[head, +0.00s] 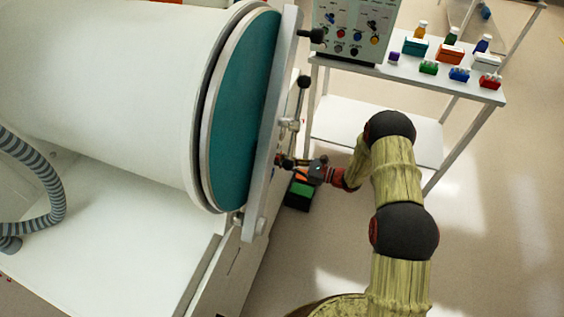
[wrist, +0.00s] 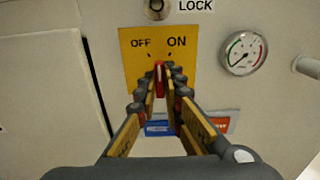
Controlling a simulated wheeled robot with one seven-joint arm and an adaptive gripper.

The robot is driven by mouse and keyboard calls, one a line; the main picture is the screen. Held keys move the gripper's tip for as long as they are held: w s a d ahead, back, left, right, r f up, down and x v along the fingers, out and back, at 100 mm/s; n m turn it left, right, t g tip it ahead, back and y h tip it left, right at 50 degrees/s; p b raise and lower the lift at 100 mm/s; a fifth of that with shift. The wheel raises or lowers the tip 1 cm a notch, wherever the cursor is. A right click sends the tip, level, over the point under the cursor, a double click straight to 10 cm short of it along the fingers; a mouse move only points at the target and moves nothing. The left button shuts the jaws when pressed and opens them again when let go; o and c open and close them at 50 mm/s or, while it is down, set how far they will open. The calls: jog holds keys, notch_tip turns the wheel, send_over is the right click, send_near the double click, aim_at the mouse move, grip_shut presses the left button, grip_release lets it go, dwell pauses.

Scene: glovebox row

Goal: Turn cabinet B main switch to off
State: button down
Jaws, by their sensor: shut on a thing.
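The main switch (wrist: 159,70) is a red handle on a yellow plate (wrist: 133,72) marked OFF at left and ON at right. In the wrist view its visible tip stands roughly upright between the two marks; the exact setting is hard to tell. My gripper (wrist: 160,82) is shut on the red handle, with a finger on each side, hiding its lower part. In the head view my gripper (head: 282,161) reaches left to the front of the white cabinet, below the round teal door (head: 243,115); the switch itself is hidden there. No cabinet letter is readable.
A round gauge (wrist: 243,53) is right of the plate, and a LOCK keyhole (wrist: 156,9) above it. A door bar (head: 274,120) stands close to my gripper. A white cart (head: 420,75) with bottles, boxes and a control panel (head: 352,30) stands beyond. Floor at right is clear.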

jog(key=c, duration=1.9)
grip_release()
jog(key=shift+d, duration=0.1)
jog(key=v, duration=1.1)
jog(key=shift+s+d, duration=0.15)
jog(key=shift+d, duration=0.25)
